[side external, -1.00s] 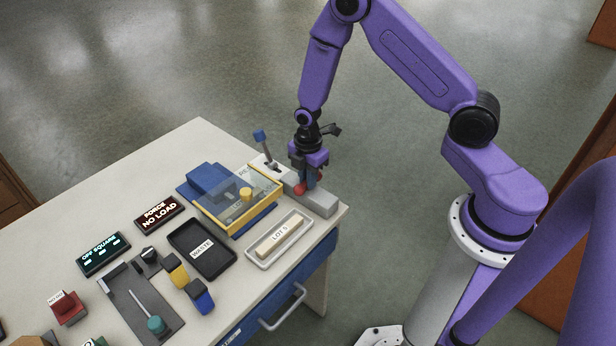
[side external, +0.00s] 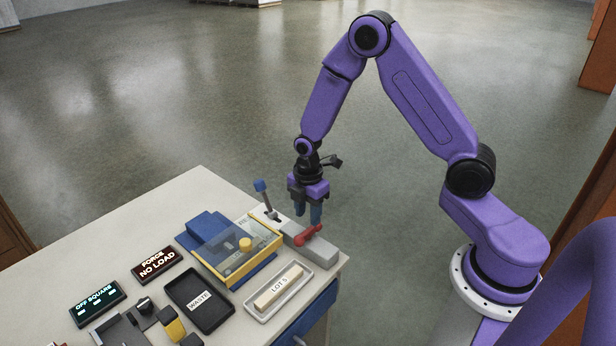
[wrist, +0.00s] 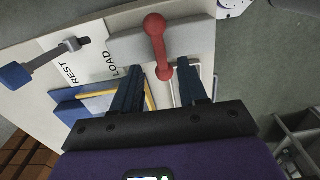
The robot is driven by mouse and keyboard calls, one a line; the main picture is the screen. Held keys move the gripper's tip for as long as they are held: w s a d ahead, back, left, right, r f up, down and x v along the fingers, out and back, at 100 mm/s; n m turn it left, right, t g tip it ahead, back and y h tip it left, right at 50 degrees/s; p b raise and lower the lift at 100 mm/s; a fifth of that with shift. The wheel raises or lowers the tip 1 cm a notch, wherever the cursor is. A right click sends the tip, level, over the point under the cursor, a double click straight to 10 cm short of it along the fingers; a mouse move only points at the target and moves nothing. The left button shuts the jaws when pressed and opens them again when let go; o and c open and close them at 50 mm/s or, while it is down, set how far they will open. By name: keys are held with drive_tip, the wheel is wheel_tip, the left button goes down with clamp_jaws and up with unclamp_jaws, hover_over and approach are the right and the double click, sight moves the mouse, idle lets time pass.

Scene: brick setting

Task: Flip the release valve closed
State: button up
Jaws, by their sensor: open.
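The release valve appears to be the red lever (side external: 308,235) on a grey block (side external: 323,250) at the table's right corner. In the wrist view the red lever (wrist: 157,45) lies across the block, with a round knob at its upper end. My gripper (side external: 308,217) points down, just above the lever, with its two blue fingers apart and empty. In the wrist view the gripper (wrist: 160,66) has the lever's lower end showing between its fingertips. I cannot tell whether a finger touches the lever.
A blue-handled lever (side external: 264,195) stands beside the grey block, by REST and LOAD labels. A clear-lidded yellow case (side external: 232,277), a LOT 5 tray (side external: 262,317) and a black WASTE tray (side external: 221,319) are close by. Two displays (side external: 153,265) stand farther left.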

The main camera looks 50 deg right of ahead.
sight(308, 230)
wheel_tip(308, 230, up, 12)
idle(0.5)
drive_tip(key=shift+f, duration=0.1)
